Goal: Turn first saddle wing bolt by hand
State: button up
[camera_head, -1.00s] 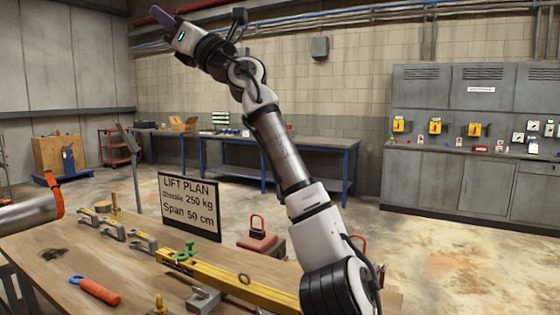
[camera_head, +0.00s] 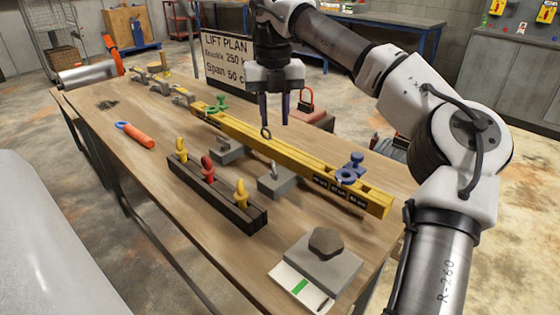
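A yellow lifting beam (camera_head: 300,157) lies along the wooden bench. A green saddle with a raised wing-like top (camera_head: 217,103) sits on its far left part, and a blue saddle with a similar top (camera_head: 351,168) sits near its right end. Which one is the first saddle I cannot tell. A metal ring (camera_head: 266,133) stands on the beam between them. My gripper (camera_head: 275,122) points down above the beam, near this ring and right of the green saddle. Its two dark fingers are apart with nothing seen between them.
A dark rack (camera_head: 240,217) holds yellow and red shackles. Grey blocks (camera_head: 275,182) stand beside the beam. An orange-handled tool (camera_head: 140,138) lies at left. A grey block with a brown hexagonal top (camera_head: 325,250) is at the near end. The LIFT PLAN sign (camera_head: 226,62) stands behind.

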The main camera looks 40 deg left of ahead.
aim_at(274, 168)
notch_tip(274, 168, down, 13)
jog(key=shift+r+p, duration=0.1)
jog(key=shift+p, duration=0.2)
grip_shut()
